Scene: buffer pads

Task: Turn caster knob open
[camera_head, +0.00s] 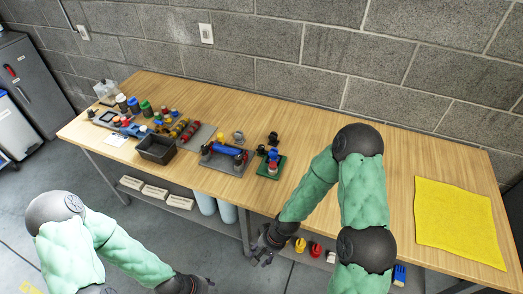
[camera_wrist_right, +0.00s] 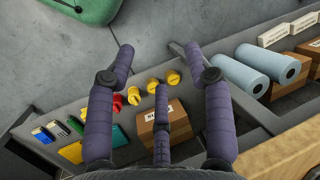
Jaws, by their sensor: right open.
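No part can be clearly made out as the caster knob. A small black and red device on a green base (camera_head: 270,165) stands near the table's front edge. A grey fixture with a blue roller (camera_head: 224,156) stands left of it. My right gripper (camera_head: 268,243) is below the table's front edge, apart from both. In the right wrist view its fingers (camera_wrist_right: 157,62) are spread and empty above the lower shelf. My left gripper (camera_head: 192,286) is at the bottom edge of the head view, away from the table, and its fingers are too small to read.
The wooden table (camera_head: 320,190) is bare right of the green base up to a yellow cloth (camera_head: 455,220). A black bin (camera_head: 157,150) and several small parts crowd its left. The lower shelf holds blue rolls (camera_wrist_right: 238,75), a cardboard box (camera_wrist_right: 178,122) and yellow and red pieces.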

